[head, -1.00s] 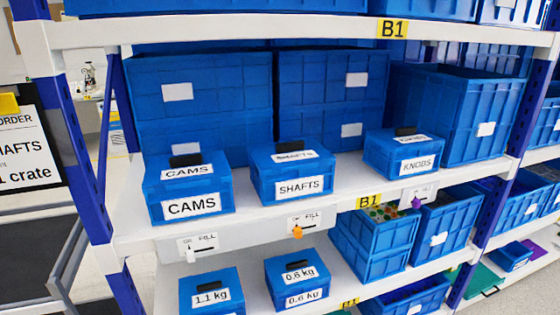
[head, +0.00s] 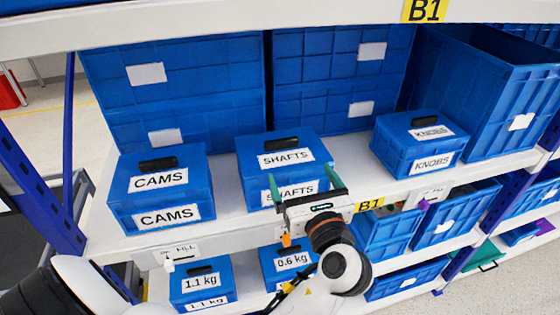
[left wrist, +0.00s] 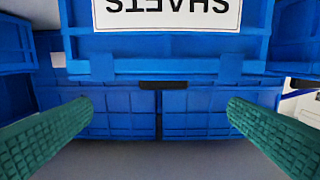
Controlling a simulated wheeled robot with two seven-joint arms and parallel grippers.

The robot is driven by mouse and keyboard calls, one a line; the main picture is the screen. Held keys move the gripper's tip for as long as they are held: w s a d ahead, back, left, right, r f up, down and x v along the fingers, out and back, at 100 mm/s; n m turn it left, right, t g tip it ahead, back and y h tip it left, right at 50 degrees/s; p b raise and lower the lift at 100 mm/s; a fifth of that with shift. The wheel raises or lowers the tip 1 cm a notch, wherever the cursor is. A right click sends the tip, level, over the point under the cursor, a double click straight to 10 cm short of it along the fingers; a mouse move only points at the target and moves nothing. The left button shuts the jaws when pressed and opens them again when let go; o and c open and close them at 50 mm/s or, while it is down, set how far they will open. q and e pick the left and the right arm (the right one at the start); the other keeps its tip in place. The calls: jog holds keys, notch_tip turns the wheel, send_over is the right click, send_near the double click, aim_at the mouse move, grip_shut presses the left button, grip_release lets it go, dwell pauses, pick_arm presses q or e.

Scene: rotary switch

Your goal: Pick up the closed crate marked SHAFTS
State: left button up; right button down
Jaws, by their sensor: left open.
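The closed blue SHAFTS crate (head: 253,170) sits on the white middle shelf between the CAMS and KNOBS crates. It has a black handle (head: 282,143) on its lid and white labels on lid and front. My left gripper (head: 300,173) is open in front of its face, its green fingers spread and partly covering the front label. In the left wrist view the crate (left wrist: 165,51) is upside down at the top, its label cut by the edge, and the handle (left wrist: 163,85) shows below, between the open fingers (left wrist: 159,103). Nothing is between the fingertips. My right gripper is out of view.
The CAMS crate (head: 135,196) is left, the KNOBS crate (head: 395,153) right. Tall blue bins (head: 175,88) stand behind and the upper shelf (head: 240,24) runs overhead. An orange switch knob (head: 286,240) is on the shelf front just below my gripper. Weight-marked crates (head: 203,289) stand below.

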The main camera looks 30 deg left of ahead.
aim_at(283, 144)
pick_arm(q)
jog(key=b+x, duration=0.2)
jog(key=x, duration=0.3)
jog(key=shift+w+f, duration=0.1)
jog(key=shift+f, duration=0.1)
jog(key=b+x, duration=0.2)
jog(key=x, duration=0.1)
jog(key=b+x, duration=0.1)
jog(key=shift+a, duration=0.55)
jog(key=shift+w+a+r, duration=0.1)
jog(key=shift+w+a, duration=0.15)
jog(key=shift+s+r, duration=0.1)
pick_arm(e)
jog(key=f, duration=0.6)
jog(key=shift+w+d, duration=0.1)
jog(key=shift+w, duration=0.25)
pick_arm(q)
jog(key=c, duration=1.8)
jog(key=shift+c, duration=0.2)
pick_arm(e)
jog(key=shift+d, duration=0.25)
